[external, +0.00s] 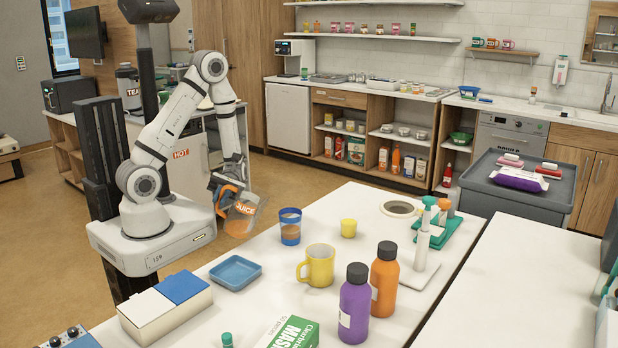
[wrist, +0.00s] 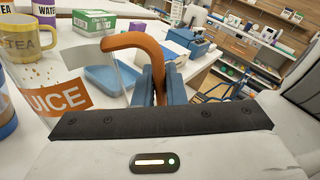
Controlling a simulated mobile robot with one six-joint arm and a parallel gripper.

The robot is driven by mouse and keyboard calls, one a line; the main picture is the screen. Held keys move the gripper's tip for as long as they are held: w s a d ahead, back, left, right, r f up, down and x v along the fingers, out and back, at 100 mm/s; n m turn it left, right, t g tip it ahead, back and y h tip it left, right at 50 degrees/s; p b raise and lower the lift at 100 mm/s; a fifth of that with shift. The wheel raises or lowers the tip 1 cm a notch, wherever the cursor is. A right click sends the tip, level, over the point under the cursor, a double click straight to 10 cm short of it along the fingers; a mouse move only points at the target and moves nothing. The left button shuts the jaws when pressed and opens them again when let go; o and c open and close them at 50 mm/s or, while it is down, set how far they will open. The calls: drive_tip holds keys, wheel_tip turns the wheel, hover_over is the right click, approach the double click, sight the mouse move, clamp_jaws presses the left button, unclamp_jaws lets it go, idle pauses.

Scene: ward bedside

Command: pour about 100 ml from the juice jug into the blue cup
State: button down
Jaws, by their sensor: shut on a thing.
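The juice jug (external: 241,217) is clear, with an orange label and an orange handle. My gripper (external: 226,184) is shut on its handle and holds it by the table's far left edge, leaning slightly. In the wrist view the handle (wrist: 138,42) stands between the blue fingers (wrist: 155,86), with the jug's label (wrist: 58,98) to the left. The blue cup (external: 290,231) stands upright on the table, just right of the jug and apart from it in the external view. A blue piece at the left edge of the wrist view (wrist: 5,128) seems to be this cup. Its fill level is unclear.
A tape roll (external: 399,208) lies farther back. Bare table surrounds the blue cup.

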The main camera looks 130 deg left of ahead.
drive_tip(key=f+m+b, duration=0.1)
drive_tip(key=s+d+f+m+b, duration=0.1)
drive_tip(key=shift+s+f+m, duration=0.25)
drive_tip(key=shift+f+m, duration=0.05)
drive_tip(key=shift+f, duration=0.05)
drive_tip(key=shift+s+d+f+m+b, duration=0.15)
drive_tip(key=shift+f+m+b, duration=0.2)
drive_tip(key=shift+m+b, duration=0.2)
drive_tip(key=shift+s+d+f+m+b, duration=0.15)
drive_tip(key=shift+f+m+b, duration=0.25)
drive_tip(key=shift+b, duration=0.2)
drive_tip(key=shift+r, duration=0.1)
